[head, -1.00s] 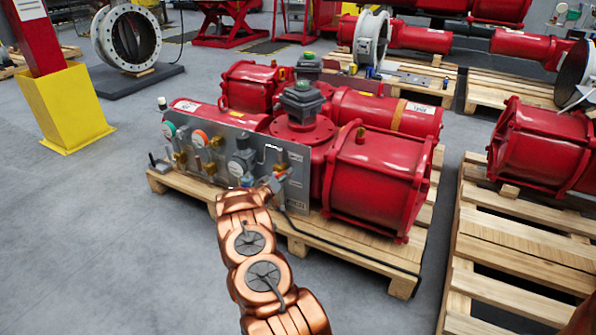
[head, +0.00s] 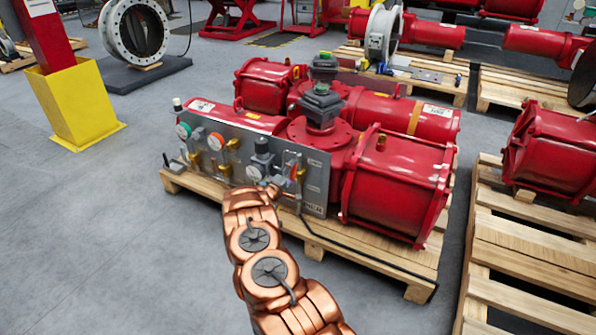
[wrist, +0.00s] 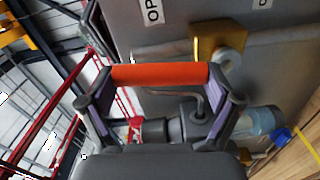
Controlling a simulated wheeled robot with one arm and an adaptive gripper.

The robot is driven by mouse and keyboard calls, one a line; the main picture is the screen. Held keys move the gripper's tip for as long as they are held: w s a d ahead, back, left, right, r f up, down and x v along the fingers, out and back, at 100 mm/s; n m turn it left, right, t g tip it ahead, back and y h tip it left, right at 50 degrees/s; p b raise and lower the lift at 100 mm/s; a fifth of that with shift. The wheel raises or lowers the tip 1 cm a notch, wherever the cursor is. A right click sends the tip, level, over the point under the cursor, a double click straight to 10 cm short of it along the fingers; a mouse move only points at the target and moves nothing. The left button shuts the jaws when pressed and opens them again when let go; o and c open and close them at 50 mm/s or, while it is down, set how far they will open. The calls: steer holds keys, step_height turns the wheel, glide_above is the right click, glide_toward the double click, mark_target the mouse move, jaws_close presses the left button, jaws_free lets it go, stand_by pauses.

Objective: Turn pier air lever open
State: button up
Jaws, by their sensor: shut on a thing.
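The orange lever (wrist: 160,75) spans between the two fingers of my gripper (wrist: 161,98) in the wrist view, and the gripper is shut on it. The grey control panel (wrist: 180,20) lies behind it, with lettering starting "OP" at the top and a "C" further right. A brass fitting (wrist: 207,48) and a pale pipe sit beside the lever. In the head view my gripper (head: 282,181) is at the right part of the panel (head: 315,190); the lever is too small to make out there.
Gauges and brass valves (head: 216,142) crowd the panel left of my gripper. The red actuator (head: 395,185) stands behind it on a wooden pallet (head: 380,265). A black hose runs along the pallet front. Grey floor (head: 120,240) is clear at left.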

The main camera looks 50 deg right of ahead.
steer(key=shift+w+a+f+n, duration=0.1)
steer(key=shift+w+n, duration=0.05)
steer(key=shift+n, duration=0.25)
steer(key=o, duration=1.4)
steer(key=shift+a, duration=0.1)
steer(key=v, duration=1.1)
steer(key=shift+a, duration=0.4)
